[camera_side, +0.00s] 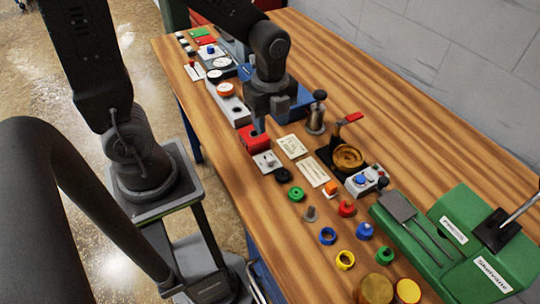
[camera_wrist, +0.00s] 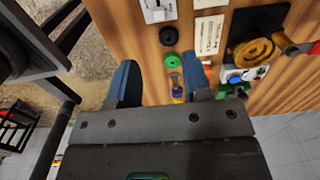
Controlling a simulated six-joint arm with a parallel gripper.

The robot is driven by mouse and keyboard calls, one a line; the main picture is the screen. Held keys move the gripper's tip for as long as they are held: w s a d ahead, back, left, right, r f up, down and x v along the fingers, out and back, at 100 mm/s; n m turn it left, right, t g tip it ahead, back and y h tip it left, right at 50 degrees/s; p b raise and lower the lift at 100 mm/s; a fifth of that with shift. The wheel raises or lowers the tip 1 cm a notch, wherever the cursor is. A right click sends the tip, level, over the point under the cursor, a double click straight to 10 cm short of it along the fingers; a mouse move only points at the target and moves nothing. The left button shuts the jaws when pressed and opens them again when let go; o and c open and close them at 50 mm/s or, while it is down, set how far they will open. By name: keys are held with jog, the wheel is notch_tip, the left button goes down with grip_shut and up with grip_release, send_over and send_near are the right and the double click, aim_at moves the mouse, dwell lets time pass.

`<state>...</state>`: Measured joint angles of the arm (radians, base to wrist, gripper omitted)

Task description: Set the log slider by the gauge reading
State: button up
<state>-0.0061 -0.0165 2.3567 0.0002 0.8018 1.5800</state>
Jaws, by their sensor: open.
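A white plate with a small dark slider knob (camera_side: 267,160) lies on the bench just in front of a red block. It also shows at the top edge of the wrist view (camera_wrist: 157,10). I cannot read its marks, and cannot tell for sure that it is the log slider. Round white-faced gauges (camera_side: 222,62) stand toward the far left end of the bench; their readings are too small to make out. My gripper (camera_side: 260,122) hangs above the bench near the red block. Its two blue-grey fingers (camera_wrist: 165,82) are apart, holding nothing.
A black ring (camera_side: 283,175), green ring (camera_side: 296,194) and several coloured parts lie in front. Label cards (camera_side: 291,146), a metal cylinder (camera_side: 316,115), a brass-coloured dish (camera_side: 347,157) and a green box (camera_side: 470,240) stand close by.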

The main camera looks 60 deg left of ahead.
aim_at(270, 158)
notch_tip(270, 158, down, 12)
jog(key=shift+f, duration=0.1)
dwell(0.5)
grip_shut()
dwell(0.3)
